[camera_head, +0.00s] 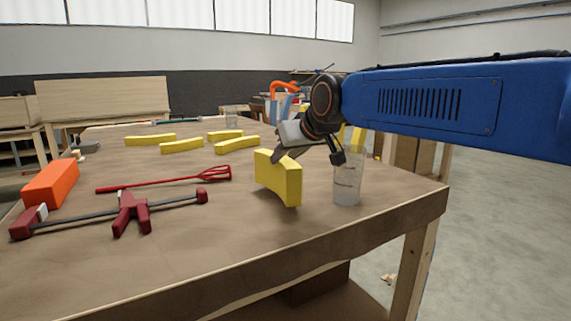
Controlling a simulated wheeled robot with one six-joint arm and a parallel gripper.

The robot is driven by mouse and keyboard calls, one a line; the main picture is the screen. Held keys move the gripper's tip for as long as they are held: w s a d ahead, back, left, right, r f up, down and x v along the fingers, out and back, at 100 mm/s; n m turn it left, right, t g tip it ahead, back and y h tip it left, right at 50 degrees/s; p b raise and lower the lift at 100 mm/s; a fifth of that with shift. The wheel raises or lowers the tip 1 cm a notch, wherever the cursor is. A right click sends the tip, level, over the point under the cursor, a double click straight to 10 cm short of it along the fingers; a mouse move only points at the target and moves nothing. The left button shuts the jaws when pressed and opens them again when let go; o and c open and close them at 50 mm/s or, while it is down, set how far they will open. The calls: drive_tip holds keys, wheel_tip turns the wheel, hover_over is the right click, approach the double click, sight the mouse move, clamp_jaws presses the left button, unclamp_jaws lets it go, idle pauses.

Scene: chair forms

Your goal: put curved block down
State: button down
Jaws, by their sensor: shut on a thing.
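A yellow curved block (278,179) is in my gripper (284,156), near the table's right front part. The block stands on edge, slightly tilted, with its broad side facing the camera. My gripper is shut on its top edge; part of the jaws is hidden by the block. The block's lower edge is close to the tabletop, but I cannot tell whether it touches. Several similar yellow curved blocks (182,146) lie flat further back on the wooden table (190,245).
A clear container (347,186) stands just right of the held block. A red clamp (131,212), a red long-handled tool (165,182) and an orange block (51,184) lie to the left. Bare tabletop lies in front of the held block.

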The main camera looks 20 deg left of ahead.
drive_tip(key=shift+f, duration=1.05)
drive_tip(key=shift+f, duration=0.1)
drive_tip(key=c, duration=1.3)
unclamp_jaws()
drive_tip(key=shift+f, duration=0.1)
drive_tip(key=shift+o, duration=0.2)
drive_tip(key=shift+r, duration=0.2)
drive_tip(key=v, duration=1.2)
